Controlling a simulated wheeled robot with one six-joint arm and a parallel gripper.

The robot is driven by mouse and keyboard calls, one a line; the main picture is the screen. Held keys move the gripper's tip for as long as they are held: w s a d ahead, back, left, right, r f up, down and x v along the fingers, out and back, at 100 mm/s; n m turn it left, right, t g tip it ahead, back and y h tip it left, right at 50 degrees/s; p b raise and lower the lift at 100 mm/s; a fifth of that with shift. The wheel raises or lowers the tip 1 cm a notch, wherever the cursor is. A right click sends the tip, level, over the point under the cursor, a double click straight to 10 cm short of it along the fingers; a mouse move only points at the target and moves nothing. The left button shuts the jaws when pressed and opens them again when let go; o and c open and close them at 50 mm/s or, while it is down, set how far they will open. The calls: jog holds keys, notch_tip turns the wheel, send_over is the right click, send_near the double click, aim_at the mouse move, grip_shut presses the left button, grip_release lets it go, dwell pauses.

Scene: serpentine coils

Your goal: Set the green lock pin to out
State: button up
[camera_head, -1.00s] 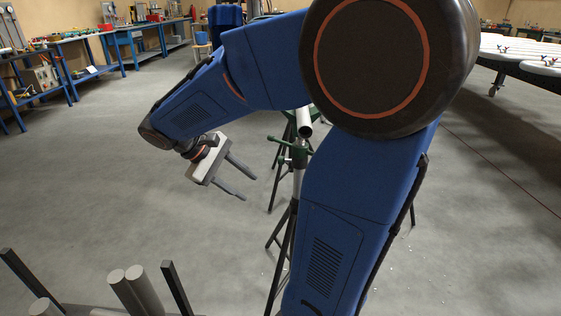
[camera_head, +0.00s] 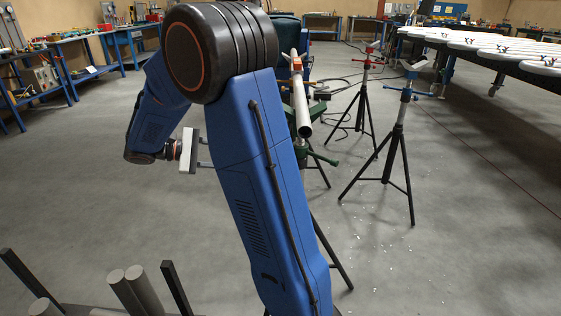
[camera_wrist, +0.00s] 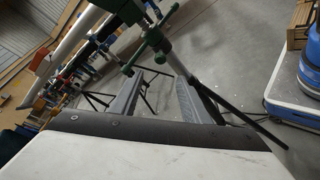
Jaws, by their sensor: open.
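The green stand head (camera_head: 322,156) shows to the right of my arm, under a pale pipe (camera_head: 303,110). In the wrist view, the green stand head (camera_wrist: 155,40) is ahead of the fingers, with a green cross-handle that looks like the lock pin (camera_wrist: 133,68). How far the pin is out cannot be told. My gripper (camera_head: 205,152) is left of the stand, its fingertips hidden behind my own arm. In the wrist view, my gripper (camera_wrist: 157,84) has its fingers spread and empty, apart from the pin.
A stand with blue fittings (camera_head: 404,95) and one with red fittings (camera_head: 365,68) stand to the right, legs splayed. A long table (camera_head: 490,55) is at the back right. Workbenches (camera_head: 60,55) line the left wall. The floor at left is clear.

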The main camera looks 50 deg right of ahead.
jog(key=x, duration=1.6)
jog(key=shift+s+d, duration=0.3)
